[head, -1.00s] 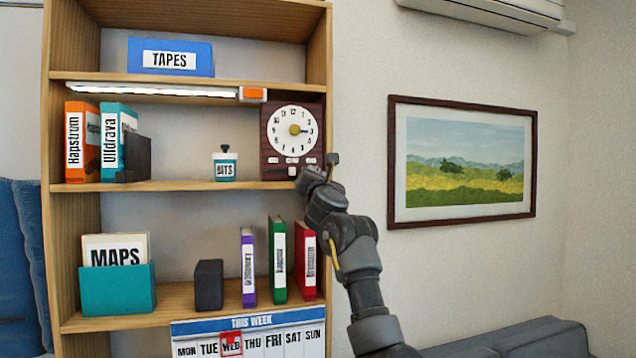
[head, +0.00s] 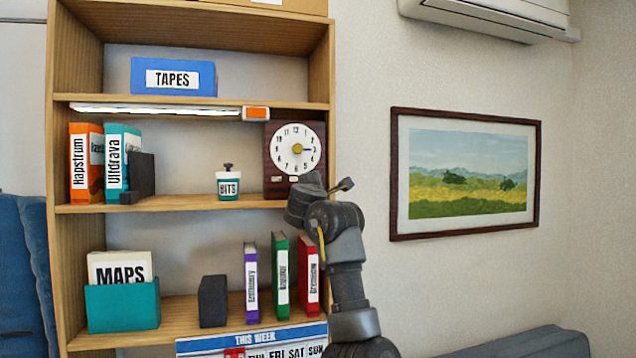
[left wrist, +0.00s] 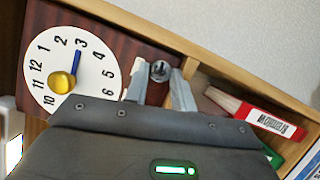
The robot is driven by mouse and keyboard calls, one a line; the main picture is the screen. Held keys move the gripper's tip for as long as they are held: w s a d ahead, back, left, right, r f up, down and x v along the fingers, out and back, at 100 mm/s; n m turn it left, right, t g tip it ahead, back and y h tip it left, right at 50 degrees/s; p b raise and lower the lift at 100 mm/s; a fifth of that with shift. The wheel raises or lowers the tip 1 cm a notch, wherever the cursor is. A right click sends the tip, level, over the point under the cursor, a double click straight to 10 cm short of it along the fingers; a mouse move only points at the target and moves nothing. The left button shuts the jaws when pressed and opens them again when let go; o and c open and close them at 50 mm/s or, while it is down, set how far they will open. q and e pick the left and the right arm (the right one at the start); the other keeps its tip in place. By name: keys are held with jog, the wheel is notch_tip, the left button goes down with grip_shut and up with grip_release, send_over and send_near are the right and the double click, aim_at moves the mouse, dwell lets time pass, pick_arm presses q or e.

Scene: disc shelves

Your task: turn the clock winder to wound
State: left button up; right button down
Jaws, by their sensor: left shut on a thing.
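The clock (head: 278,160) has a dark wooden case and a white dial, and stands at the right end of the middle shelf. It also shows, tilted, in the left wrist view (left wrist: 128,37). The clock winder (left wrist: 160,70) is a small silver knob on the case below the dial's 6. My left gripper (left wrist: 160,80) is shut on the winder, with one finger on each side of it. In the head view my left gripper (head: 308,182) covers the clock's lower right corner and hides the winder. My right gripper is not in view.
A small jar labelled BITS (head: 228,186) stands left of the clock. A light bar (head: 160,109) runs under the shelf above. Purple, green and red books (head: 308,275) stand on the shelf below. A framed picture (head: 465,175) hangs on the wall to the right.

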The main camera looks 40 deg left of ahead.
pick_arm(q)
jog(key=m+g+p, duration=0.2)
jog(key=m+p, duration=0.1)
jog(key=m, duration=0.2)
jog(key=m+g+p, duration=0.3)
jog(key=m+p, duration=0.1)
jog(key=m, duration=0.1)
jog(key=r+m+g+p, duration=0.1)
jog(key=m+g+p, duration=0.2)
jog(key=m+p, duration=0.1)
jog(key=shift+w+d+m+y, duration=0.35)
jog(key=shift+w+m+y, duration=0.05)
jog(key=shift+m, duration=0.3)
dwell(0.5)
jog(key=o, duration=0.7)
jog(key=shift+r, duration=0.1)
jog(key=shift+b+v, duration=2.4)
jog(key=shift+v, duration=2.95)
